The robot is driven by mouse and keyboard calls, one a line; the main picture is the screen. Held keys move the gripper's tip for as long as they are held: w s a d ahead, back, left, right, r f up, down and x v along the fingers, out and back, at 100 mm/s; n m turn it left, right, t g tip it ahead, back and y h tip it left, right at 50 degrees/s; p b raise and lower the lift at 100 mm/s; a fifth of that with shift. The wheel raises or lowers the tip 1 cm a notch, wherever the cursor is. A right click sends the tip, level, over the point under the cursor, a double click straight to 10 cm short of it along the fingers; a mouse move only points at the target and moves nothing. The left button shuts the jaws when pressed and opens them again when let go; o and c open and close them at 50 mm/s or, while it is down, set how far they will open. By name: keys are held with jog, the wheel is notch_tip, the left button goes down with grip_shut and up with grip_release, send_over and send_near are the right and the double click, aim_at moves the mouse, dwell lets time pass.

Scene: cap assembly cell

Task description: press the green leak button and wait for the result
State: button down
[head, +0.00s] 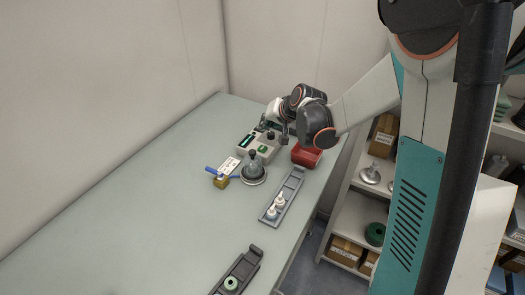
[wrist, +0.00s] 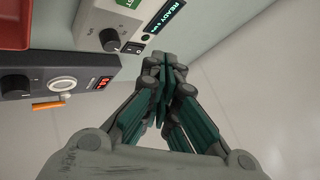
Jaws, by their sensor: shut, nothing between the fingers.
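The pale leak tester (head: 247,153) stands near the far end of the table, with a green patch (head: 262,149) on its front that looks like the button. In the wrist view, a pale panel has a green patch (wrist: 128,3) cut off by the top edge, a lit display reading READY (wrist: 166,16), a dark knob (wrist: 109,39) and a rocker switch (wrist: 132,48). My gripper (wrist: 166,68) is shut and empty, its fingertips close to this panel. Contact cannot be told. In the head view my gripper (head: 284,133) hangs over the tester's right side, partly hidden by my wrist.
A clear vessel on a round base (head: 253,174) stands before the tester, beside a brass block with blue handles (head: 221,182). A red bin (head: 306,155) is at right. Grey trays (head: 292,184) lie nearer. A dark-fronted unit (wrist: 40,82) shows in the wrist view. The table's left side is clear.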

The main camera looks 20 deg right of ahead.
aim_at(265, 147)
notch_tip(265, 147, down, 7)
jog(key=b, duration=0.4)
jog(key=shift+r, duration=0.2)
dwell(1.1)
jog(key=shift+f+b, duration=0.4)
jog(key=shift+b, duration=0.1)
jog(key=shift+f+b, duration=0.35)
jog(key=shift+f, duration=0.05)
dwell(0.6)
jog(key=shift+r, duration=0.1)
jog(key=shift+r+p, duration=0.55)
jog(key=shift+r, duration=0.2)
jog(key=shift+r+p, duration=1.7)
jog(key=shift+r, duration=0.8)
